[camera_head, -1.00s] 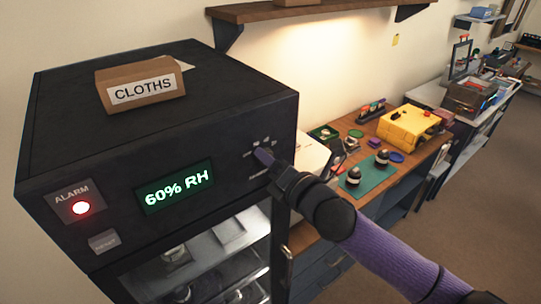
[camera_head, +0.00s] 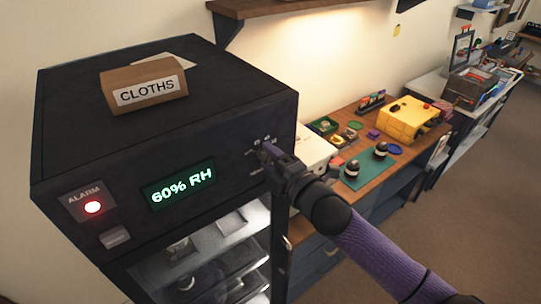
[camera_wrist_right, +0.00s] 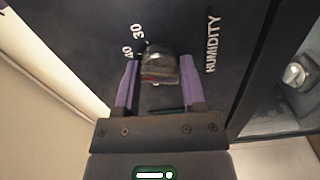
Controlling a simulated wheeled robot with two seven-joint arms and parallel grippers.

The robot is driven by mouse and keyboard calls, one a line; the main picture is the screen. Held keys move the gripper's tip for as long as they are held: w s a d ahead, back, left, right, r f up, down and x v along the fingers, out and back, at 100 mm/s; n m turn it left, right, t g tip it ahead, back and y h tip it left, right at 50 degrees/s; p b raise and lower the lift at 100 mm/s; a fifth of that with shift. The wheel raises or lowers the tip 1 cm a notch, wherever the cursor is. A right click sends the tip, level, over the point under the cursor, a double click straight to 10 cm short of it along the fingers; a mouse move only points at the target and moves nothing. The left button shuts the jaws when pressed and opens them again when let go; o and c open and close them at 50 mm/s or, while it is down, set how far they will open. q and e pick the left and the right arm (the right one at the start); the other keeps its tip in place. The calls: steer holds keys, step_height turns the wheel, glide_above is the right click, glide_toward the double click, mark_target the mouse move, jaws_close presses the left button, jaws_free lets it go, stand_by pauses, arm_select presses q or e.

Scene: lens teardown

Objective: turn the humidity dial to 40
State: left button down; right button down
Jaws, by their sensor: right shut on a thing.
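The dark humidity dial (camera_wrist_right: 160,67) sits on the black panel beside the printed HUMIDITY label (camera_wrist_right: 212,45). The numbers 30 and 40 show at the dial's left and upper left in the right wrist view. My right gripper (camera_head: 265,151) is at the panel's right end, its purple fingers on both sides of the dial, shut on it. In the head view the gripper largely hides the dial. The green display (camera_head: 179,189) reads 60% RH. The red alarm light (camera_head: 93,207) is lit. My left gripper is not in view.
The black cabinet (camera_head: 75,130) carries a CLOTHS box (camera_head: 143,88) on top. A grey button (camera_head: 115,238) is below the alarm. Glass-fronted shelves are under the panel. A wooden bench (camera_head: 345,135) with a yellow case (camera_head: 408,115) stands to the right; open floor lies beyond.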

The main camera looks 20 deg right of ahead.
steer(key=shift+m, duration=0.3)
steer(key=shift+c, duration=1.1)
jaws_free()
steer(key=b+v, duration=0.2)
steer(key=v, duration=0.8)
